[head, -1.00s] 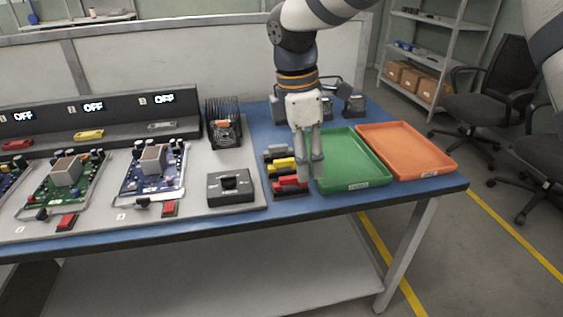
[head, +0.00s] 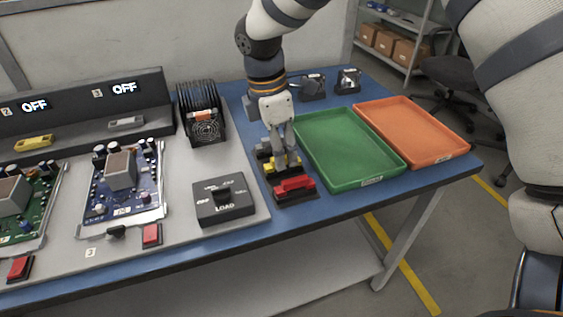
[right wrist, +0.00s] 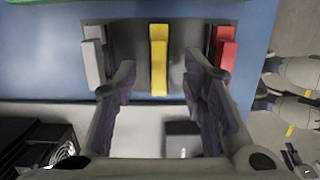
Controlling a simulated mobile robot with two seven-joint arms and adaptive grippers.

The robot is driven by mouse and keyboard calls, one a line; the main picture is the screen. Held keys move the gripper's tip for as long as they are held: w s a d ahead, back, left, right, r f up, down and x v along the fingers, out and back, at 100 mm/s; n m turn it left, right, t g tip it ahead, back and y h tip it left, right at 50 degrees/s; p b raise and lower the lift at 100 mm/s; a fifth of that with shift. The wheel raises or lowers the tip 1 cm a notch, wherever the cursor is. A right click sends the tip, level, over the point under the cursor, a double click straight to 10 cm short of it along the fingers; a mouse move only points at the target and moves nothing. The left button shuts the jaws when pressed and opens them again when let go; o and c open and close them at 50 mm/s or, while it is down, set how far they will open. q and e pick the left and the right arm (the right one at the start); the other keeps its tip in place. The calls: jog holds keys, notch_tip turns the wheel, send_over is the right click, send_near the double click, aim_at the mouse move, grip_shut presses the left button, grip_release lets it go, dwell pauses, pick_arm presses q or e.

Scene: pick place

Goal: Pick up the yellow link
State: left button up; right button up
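The yellow link (right wrist: 158,60) sits in the dark holder (right wrist: 185,80) between a grey link (right wrist: 94,62) and a red link (right wrist: 225,52). In the head view the yellow link (head: 270,165) is partly hidden by my right gripper (head: 284,162). In the right wrist view my right gripper (right wrist: 160,85) is open, with its fingers apart on either side of the yellow link. I cannot tell whether the fingers touch it. The red link (head: 295,185) is at the front of the holder. My left gripper is not in view.
A green tray (head: 338,182) and an orange tray (head: 440,155) stand right of the holder on the blue table (head: 240,240). A black LOAD box (head: 224,203) is at its left. Another yellow link (head: 34,143) lies on the back console.

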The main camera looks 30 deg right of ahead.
notch_tip(320, 180, down, 2)
jog(key=shift+d+f, duration=0.15)
jog(key=shift+f, duration=0.05)
grip_shut()
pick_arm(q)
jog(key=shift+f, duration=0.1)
pick_arm(e)
jog(key=shift+r, duration=0.1)
